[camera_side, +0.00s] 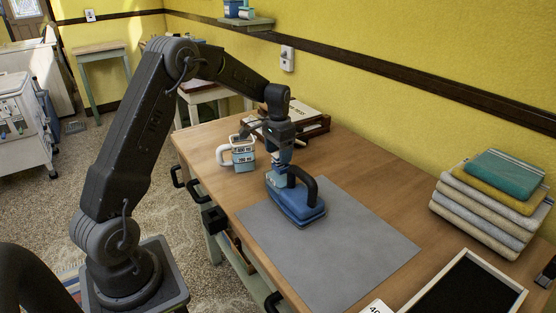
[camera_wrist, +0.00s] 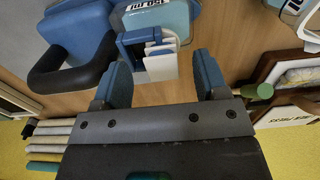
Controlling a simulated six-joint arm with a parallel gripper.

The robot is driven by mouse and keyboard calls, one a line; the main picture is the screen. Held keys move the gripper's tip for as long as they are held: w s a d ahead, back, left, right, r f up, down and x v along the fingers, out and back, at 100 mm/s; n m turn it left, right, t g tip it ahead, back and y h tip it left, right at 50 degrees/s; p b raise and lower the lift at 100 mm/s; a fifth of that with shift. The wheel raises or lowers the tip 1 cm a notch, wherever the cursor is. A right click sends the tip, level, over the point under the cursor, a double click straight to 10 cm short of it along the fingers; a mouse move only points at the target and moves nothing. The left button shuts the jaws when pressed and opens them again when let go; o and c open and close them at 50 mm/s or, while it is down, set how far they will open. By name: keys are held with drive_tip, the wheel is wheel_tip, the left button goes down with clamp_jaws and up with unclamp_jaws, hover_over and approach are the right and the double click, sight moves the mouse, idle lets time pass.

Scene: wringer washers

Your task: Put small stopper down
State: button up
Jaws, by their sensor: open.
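My gripper (camera_side: 281,158) is open, pointing down over the table beside a blue block with a black loop handle (camera_side: 300,203). Its two blue fingers show in the wrist view (camera_wrist: 159,70), standing apart. Between and just past their tips is a small blue-and-white piece (camera_wrist: 160,58), perhaps the small stopper; I cannot tell for sure. It appears beside a pale blue container marked 150 ml (camera_wrist: 154,14). Whether the piece touches a finger or the container is unclear. The blue block's handle also shows in the wrist view (camera_wrist: 75,72).
A white measuring jug (camera_side: 241,155) stands left of my gripper. A tray (camera_side: 312,130) lies behind it. A grey mat (camera_side: 350,240) is mostly clear. Folded cloths (camera_side: 490,205) and a black framed board (camera_side: 465,290) lie at the right.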

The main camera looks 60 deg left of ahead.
wheel_tip(320, 180, up, 9)
drive_tip(key=s+d+r+t, duration=0.1)
drive_tip(key=s+d+r, duration=0.45)
drive_tip(key=d, duration=0.25)
drive_tip(key=s+d+t, duration=0.2)
drive_tip(key=s+d, duration=0.5)
drive_tip(key=s, duration=0.3)
drive_tip(key=s+d+r+t, duration=0.1)
drive_tip(key=s+d+t, duration=0.1)
drive_tip(key=s+d, duration=0.4)
drive_tip(key=shift+s+d+t, duration=0.3)
drive_tip(key=shift+s+d, duration=0.1)
drive_tip(key=shift+s, duration=2.15)
